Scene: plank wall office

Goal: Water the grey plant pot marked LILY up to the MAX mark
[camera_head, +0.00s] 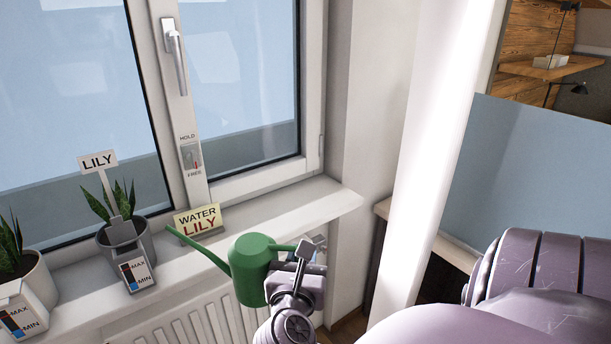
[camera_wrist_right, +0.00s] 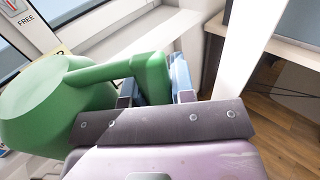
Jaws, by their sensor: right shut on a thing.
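The grey plant pot (camera_head: 146,243) with a LILY sign (camera_head: 97,161) stands on the window sill at left in the head view. A green plant grows in it. A gauge (camera_head: 136,272) with MAX and MIN marks is on its front; the level is too small to read. My right gripper (camera_head: 309,258) is shut on the handle of the green watering can (camera_head: 251,268), held in front of the sill. The can's spout points left toward the grey pot, apart from it. In the right wrist view the jaws hold the green handle (camera_wrist_right: 150,77). My left gripper is not in view.
A white pot (camera_head: 35,284) with a similar plant and gauge stands at far left. A WATER LILY card (camera_head: 198,221) stands on the sill (camera_head: 290,213) right of the grey pot. A radiator (camera_head: 190,325) is below. A white post (camera_head: 435,150) rises at right.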

